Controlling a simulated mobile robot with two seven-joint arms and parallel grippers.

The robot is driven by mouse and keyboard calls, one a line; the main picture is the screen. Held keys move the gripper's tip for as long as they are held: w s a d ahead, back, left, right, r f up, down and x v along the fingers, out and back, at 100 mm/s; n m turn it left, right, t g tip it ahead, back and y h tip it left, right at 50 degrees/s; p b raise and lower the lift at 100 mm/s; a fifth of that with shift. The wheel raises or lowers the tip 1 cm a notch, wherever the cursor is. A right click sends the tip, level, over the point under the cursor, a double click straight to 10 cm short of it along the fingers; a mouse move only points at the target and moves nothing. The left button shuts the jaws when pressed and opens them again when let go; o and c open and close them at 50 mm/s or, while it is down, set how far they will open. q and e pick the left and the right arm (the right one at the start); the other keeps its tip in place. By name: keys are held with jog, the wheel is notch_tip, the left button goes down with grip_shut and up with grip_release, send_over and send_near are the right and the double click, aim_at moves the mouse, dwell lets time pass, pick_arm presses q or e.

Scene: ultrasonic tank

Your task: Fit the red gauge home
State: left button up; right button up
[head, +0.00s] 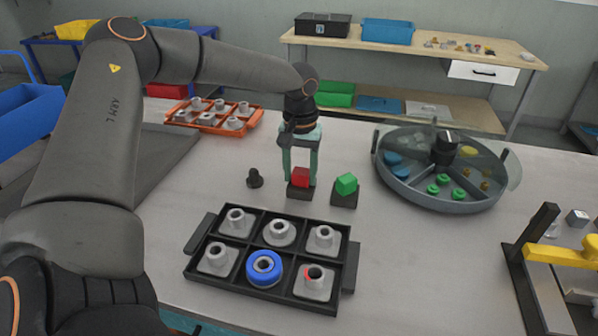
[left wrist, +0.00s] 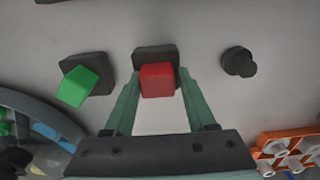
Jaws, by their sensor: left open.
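A red block (head: 300,176), which looks like the red gauge, sits at a dark holder (head: 299,193) on the table. My left gripper (head: 301,170) is above it, with its teal fingers pointing down on either side of the block. The lower part of the block is partly hidden. My right gripper is out of view.
A green block (head: 346,184) sits tilted on a dark holder to the right. A black knob (head: 255,178) stands to the left. In front is a black tray (head: 222,278) of grey sockets, one blue-ringed, one red-marked. A round divided tank (head: 440,200) stands right.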

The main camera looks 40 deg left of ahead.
pick_arm(q)
notch_tip(320, 180, up, 13)
jog(key=shift+f+p, duration=0.2)
jog(key=shift+p, duration=0.25)
jog(key=shift+s+f, duration=0.1)
dwell(0.4)
